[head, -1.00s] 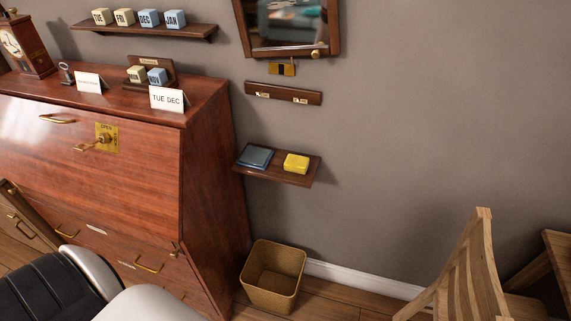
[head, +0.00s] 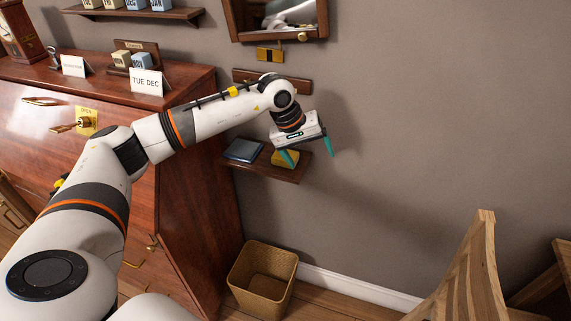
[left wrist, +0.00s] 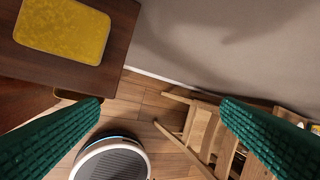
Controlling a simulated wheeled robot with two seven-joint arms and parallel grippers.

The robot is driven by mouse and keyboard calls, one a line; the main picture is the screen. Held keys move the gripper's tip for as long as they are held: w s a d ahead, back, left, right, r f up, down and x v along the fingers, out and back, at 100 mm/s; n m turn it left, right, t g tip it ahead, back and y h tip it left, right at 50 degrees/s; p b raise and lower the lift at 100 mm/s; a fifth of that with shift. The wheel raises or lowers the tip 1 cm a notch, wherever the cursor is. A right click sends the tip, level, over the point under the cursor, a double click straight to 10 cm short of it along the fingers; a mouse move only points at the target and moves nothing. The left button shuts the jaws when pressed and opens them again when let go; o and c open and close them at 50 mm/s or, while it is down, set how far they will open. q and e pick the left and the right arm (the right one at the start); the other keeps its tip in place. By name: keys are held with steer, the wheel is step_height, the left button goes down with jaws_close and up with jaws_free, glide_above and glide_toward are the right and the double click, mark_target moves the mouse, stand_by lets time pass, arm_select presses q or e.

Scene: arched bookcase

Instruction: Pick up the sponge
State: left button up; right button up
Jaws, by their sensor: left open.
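The yellow sponge (head: 284,158) lies on the small wall shelf (head: 262,168), at the right end. In the left wrist view the sponge (left wrist: 64,27) lies flat at the upper left, on the dark wooden shelf (left wrist: 116,66). My left gripper (head: 308,157) is open and empty, above and just right of the sponge, with its teal fingers pointing down. One finger partly covers the sponge in the head view. In the left wrist view the sponge is not between the fingertips (left wrist: 160,102). My right gripper is not in view.
A blue-grey flat item (head: 243,150) lies on the shelf left of the sponge. A red-brown desk (head: 175,205) stands to the left. A wicker bin (head: 262,275) is below on the floor. A wooden chair (head: 470,270) stands at the right. The wall right of the shelf is bare.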

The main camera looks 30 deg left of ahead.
arm_select(q)
steer(key=s+a+r+m+y, duration=0.1)
steer(key=a+r+m+y, duration=0.3)
steer(key=a, duration=0.4)
glide_above(282, 160)
steer(key=shift+t, duration=0.3)
step_height(282, 160, down, 5)
steer(key=shift+r, duration=0.2)
steer(key=shift+p+x, duration=0.4)
steer(key=shift+x, duration=2.8)
steer(key=shift+r, duration=0.1)
steer(key=c, duration=1)
steer(key=shift+c, duration=0.2)
steer(key=shift+r, duration=0.1)
